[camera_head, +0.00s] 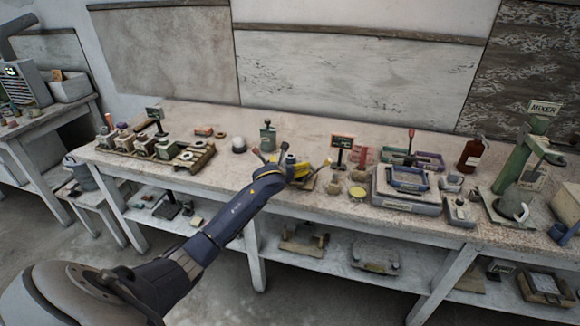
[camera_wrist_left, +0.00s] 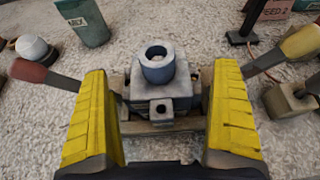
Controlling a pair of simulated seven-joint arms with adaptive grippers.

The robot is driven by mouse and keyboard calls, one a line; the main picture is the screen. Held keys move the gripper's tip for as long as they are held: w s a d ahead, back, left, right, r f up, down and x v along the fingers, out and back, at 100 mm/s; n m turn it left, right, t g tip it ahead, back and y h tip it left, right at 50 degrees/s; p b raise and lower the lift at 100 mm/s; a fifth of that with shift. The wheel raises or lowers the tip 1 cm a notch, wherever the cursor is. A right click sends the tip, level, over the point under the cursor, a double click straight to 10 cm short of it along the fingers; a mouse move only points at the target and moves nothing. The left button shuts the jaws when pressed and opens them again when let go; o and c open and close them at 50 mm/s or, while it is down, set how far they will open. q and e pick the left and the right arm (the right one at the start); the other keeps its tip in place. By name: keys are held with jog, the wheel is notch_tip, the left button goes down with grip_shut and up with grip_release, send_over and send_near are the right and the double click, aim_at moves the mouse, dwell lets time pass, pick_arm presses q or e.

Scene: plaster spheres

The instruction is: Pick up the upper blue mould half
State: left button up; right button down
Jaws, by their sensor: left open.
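The upper blue mould half (camera_wrist_left: 178,88) is a blue-grey block with a round collar on top and a small holed lug in front. In the wrist view it sits upright on a wooden base (camera_wrist_left: 150,127). My left gripper (camera_wrist_left: 160,110) is open, with one yellow finger on each side of the mould and visible gaps between. Nothing is held. In the head view my left gripper (camera_head: 300,172) is over the middle of the bench and hides most of the mould.
A green MILK-like labelled container (camera_wrist_left: 85,22) and a white dome (camera_wrist_left: 33,48) stand behind left. Several moulds on a wooden rack (camera_head: 180,160) are left; a grey scale-like unit (camera_head: 405,195) is right.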

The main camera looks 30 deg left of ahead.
pick_arm(q)
jog(key=shift+w+a+f, duration=0.2)
jog(key=shift+w+f, duration=0.05)
jog(key=shift+w, duration=0.4)
jog(key=shift+c, duration=0.2)
jog(key=c, duration=1.2)
